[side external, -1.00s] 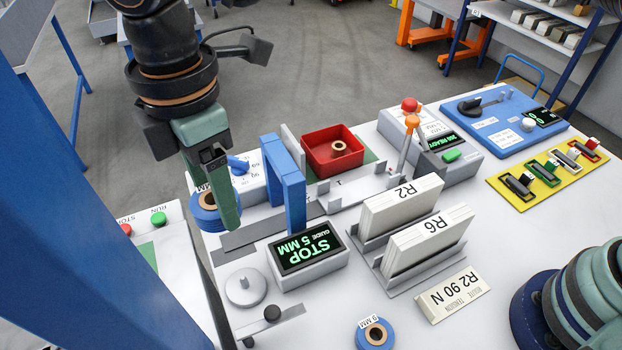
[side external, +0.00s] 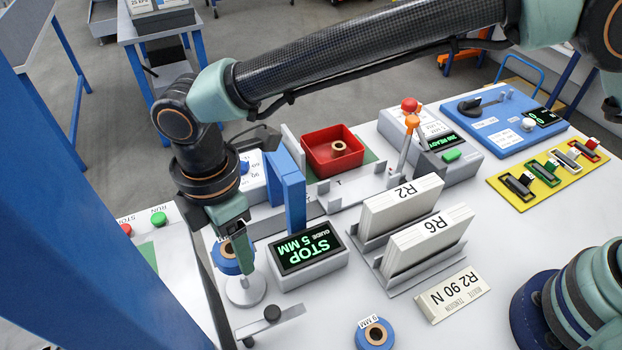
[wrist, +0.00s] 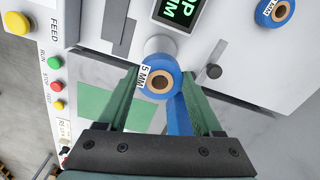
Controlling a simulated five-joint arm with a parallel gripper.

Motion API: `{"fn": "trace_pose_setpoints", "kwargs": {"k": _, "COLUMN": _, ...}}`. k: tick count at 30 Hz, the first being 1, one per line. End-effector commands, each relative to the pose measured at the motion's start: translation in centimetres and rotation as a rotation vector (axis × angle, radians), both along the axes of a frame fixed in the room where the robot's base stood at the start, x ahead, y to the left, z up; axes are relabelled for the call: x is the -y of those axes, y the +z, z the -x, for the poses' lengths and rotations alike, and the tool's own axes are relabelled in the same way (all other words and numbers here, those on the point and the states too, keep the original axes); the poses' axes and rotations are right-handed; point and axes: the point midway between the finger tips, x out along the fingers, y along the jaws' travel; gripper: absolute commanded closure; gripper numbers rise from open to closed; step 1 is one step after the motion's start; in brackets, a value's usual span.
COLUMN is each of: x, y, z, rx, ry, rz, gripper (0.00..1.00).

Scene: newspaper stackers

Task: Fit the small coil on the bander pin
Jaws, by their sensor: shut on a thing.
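My gripper (side external: 243,268) is shut on the small blue coil (side external: 226,258), which has a brown core. In the wrist view the coil (wrist: 160,72) sits between the two green fingers, and its label reads 5 MM. The bander pin's round white base (side external: 240,297) stands on the table directly below the gripper. The pin itself is hidden by the finger and coil. The coil appears above the base, but I cannot tell whether it is around the pin.
A second blue coil (side external: 375,335), labelled 9 MM, lies at the front. The STOP / GUIDE 5 MM display (side external: 308,250) and blue frame (side external: 294,195) stand close to the right of my gripper. A lever with a black knob (side external: 272,313) lies just in front.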

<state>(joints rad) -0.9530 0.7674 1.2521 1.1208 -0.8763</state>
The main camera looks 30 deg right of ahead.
Motion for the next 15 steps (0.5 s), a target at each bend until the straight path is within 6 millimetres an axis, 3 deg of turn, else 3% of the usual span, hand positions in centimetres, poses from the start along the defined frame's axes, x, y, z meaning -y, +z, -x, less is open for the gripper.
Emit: {"fn": "trace_pose_setpoints", "kwargs": {"k": 15, "x": 0.0, "y": -3.9, "z": 0.0, "rx": -0.002, "ry": 0.000, "rz": 0.001, "gripper": 0.91}}
